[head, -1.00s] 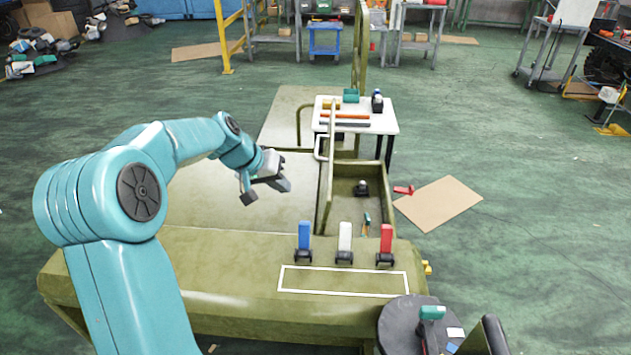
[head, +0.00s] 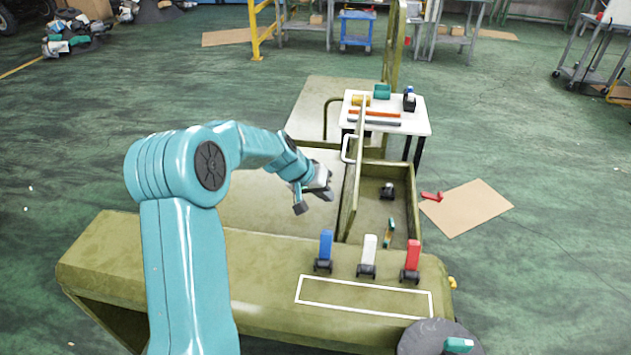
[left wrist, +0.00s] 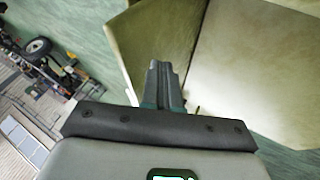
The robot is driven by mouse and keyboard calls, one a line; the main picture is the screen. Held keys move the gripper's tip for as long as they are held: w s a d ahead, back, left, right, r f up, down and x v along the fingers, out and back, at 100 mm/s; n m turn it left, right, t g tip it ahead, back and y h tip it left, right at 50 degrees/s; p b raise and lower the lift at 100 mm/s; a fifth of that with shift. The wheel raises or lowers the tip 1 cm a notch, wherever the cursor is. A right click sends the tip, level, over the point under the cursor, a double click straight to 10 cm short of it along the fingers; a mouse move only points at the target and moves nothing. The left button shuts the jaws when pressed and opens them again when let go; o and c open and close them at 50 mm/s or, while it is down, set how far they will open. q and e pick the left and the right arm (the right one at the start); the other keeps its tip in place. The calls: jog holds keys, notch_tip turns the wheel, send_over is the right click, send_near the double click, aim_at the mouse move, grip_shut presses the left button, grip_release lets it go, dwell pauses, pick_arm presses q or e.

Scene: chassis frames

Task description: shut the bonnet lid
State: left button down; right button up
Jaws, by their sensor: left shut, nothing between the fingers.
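The bonnet lid (head: 353,195) is an olive-green panel standing up on edge along the left side of an open compartment (head: 404,207). A white handle (head: 346,150) is on its left face near the far end. My left gripper (head: 314,201) is shut and empty, above the flat green deck just left of the lid, apart from it as far as I can see. In the left wrist view my shut fingers (left wrist: 162,85) point toward pale olive panels; I cannot tell which of them is the lid. My right gripper is not in view.
A dark item (head: 388,191) and a green-and-orange tool (head: 389,232) lie in the compartment. Blue (head: 326,245), white (head: 369,249) and red (head: 412,255) upright levers stand in front of it. A white table (head: 415,115) with several items stands behind. Cardboard (head: 468,210) lies right.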

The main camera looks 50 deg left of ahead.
aim_at(350, 205)
pick_arm(q)
jog(key=w+d, duration=0.1)
jog(key=w+d+f+p, duration=0.1)
jog(key=d, duration=0.1)
jog(key=shift+w, duration=0.35)
jog(key=shift+w+d+f, duration=0.1)
jog(key=shift+w, duration=0.05)
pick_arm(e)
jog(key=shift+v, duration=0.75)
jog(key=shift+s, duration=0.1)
